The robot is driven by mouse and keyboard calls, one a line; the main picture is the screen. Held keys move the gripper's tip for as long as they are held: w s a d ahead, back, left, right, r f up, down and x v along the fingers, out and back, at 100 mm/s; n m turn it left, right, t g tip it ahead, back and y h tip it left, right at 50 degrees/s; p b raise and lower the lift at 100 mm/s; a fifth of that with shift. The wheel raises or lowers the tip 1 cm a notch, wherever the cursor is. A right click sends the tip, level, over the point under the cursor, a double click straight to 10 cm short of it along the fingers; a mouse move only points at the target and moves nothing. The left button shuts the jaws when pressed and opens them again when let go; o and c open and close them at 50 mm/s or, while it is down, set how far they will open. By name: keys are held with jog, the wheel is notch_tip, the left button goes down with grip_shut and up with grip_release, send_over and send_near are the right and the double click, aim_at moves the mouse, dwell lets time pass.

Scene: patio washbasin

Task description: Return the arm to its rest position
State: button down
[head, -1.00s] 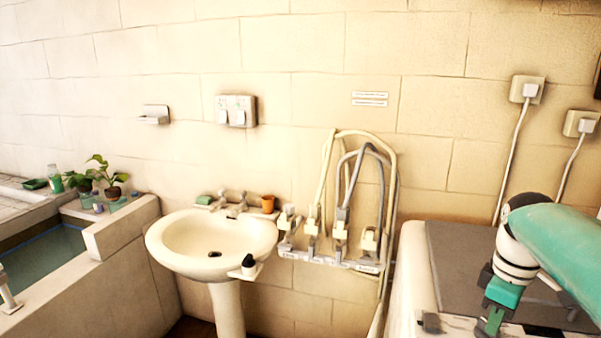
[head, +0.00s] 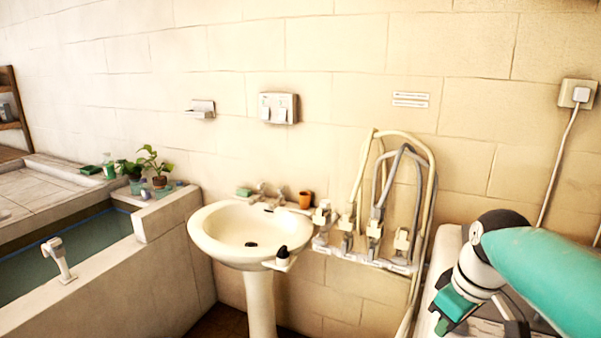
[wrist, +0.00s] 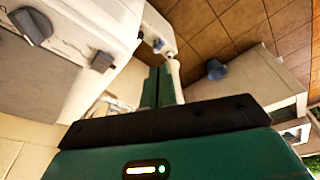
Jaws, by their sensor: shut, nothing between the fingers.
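My gripper (head: 443,325) hangs at the lower right of the head view, at the end of my teal arm, in front of the white machine-like unit. In the wrist view its two green fingers (wrist: 162,75) lie side by side, closed, with nothing between them. The gripper touches nothing that I can make out. Part of it is cut off or hidden by its own housing in the head view.
A white pedestal washbasin (head: 240,222) stands in the middle, with looped hoses (head: 428,190) on the wall beside it. A tub (head: 165,215) with plants is at left. The white unit (head: 440,262) is close to my arm.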

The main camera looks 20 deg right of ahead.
jog(key=w+a+f+m+t, duration=0.1)
jog(key=a+m+t, duration=0.1)
jog(key=a, duration=2.1)
jog(key=shift+a+f+t, duration=0.3)
jog(key=shift+f+t, duration=0.1)
jog(key=shift+t, duration=0.1)
jog(key=shift+w, duration=0.1)
jog(key=c, duration=2.2)
grip_release()
